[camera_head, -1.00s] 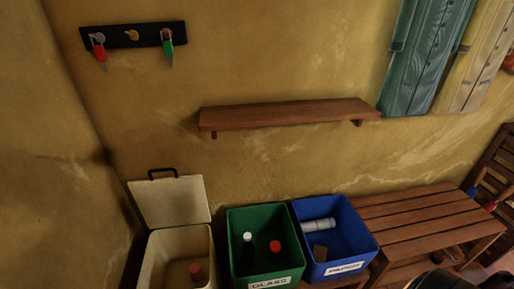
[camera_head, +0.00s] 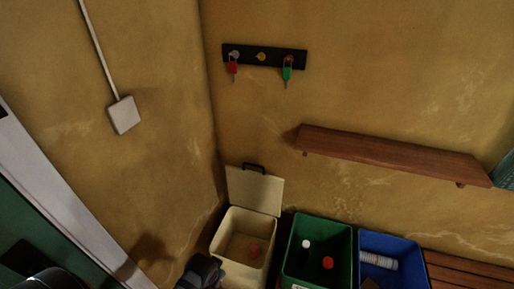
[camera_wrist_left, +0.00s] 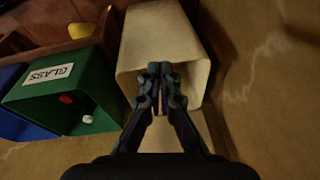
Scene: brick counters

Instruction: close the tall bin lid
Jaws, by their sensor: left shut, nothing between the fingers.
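The tall cream bin (camera_head: 232,264) stands in the corner at the left end of the bin row. Its lid (camera_head: 255,190) is open, standing up at the back edge near the wall, with a dark handle (camera_head: 254,168) on top. My left gripper (camera_head: 205,268) is at the bin's front left, shut and empty. In the left wrist view, the shut fingers (camera_wrist_left: 160,70) appear in front of the bin (camera_wrist_left: 165,28), hiding part of its mouth. I cannot tell whether they touch it. My right gripper is out of view.
The green glass bin (camera_head: 318,272) stands close to the right of the cream bin, then the blue bin (camera_head: 393,272). A wooden shelf (camera_head: 390,157) and a key rack (camera_head: 264,55) are on the wall above. The left wall is close beside the cream bin.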

